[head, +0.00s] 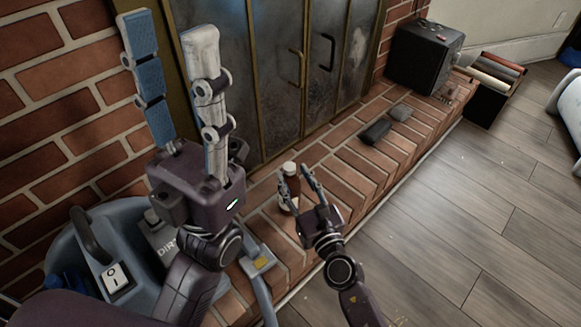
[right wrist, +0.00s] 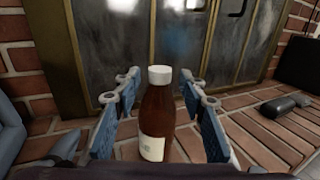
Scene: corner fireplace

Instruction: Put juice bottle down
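The juice bottle (head: 291,172) is brown with a white cap and a pale label. It is upright and appears to stand on the brick hearth in front of the fireplace doors. My right gripper (head: 295,171) has its fingers on both sides of the bottle. In the right wrist view the bottle (right wrist: 158,110) is between the blue finger pads, with a gap on each side; its base is hidden. My left gripper (head: 168,22) is raised at the left, fingers pointing up, spread apart and empty.
The brick hearth (head: 345,168) runs along metal-framed glass doors (head: 285,70). Two dark small objects (head: 376,132) lie farther right, and a black box (head: 425,57) stands at the far end. A grey-blue vacuum (head: 62,255) is at lower left. Wooden floor (head: 480,220) is open at right.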

